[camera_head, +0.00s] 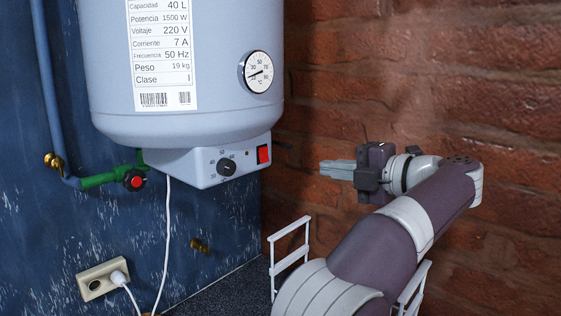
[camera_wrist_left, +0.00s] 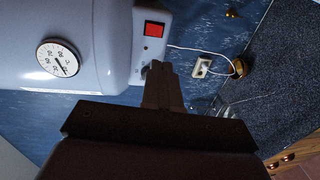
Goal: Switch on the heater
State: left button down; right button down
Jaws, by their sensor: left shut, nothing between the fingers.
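The heater (camera_head: 200,118) is a pale grey tank on the wall, with a label and a round thermometer (camera_head: 258,72). Its control box (camera_head: 200,171) underneath carries a black dial (camera_head: 227,166) and a red switch (camera_head: 263,154). In the left wrist view the red switch (camera_wrist_left: 154,29) shows just above the fingertips, and the heater (camera_wrist_left: 105,45) fills the upper left; the dial is mostly hidden behind the fingers. My left gripper (camera_head: 326,168) is shut and empty, to the right of the control box and apart from it; its fingers point left. My right gripper is not in view.
A green valve with a red knob (camera_head: 136,180) joins a blue pipe (camera_head: 47,90) at left. A white cable hangs below the heater, and a wall socket (camera_head: 101,279) holds a plug. A white rack (camera_head: 289,257) stands beneath my arm. A brick wall (camera_head: 420,70) lies behind.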

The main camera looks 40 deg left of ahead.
aim_at(266, 162)
pick_arm(q)
jog(key=a+p, duration=0.1)
jog(key=a, duration=0.3)
jog(key=a+f+p, duration=0.1)
jog(key=a, duration=0.4)
jog(key=w+a+p, duration=0.1)
jog(key=a, duration=0.3)
jog(key=shift+w+a+f, duration=0.1)
jog(key=shift+a+f, duration=0.05)
jog(key=shift+f, duration=0.1)
jog(key=shift+a+f+p, duration=0.1)
jog(key=shift+a+p, duration=0.2)
jog(key=shift+a, duration=0.1)
jog(key=shift+f, duration=0.1)
jog(key=shift+a+f, duration=0.1)
jog(key=shift+a, duration=0.1)
jog(key=shift+d, duration=0.1)
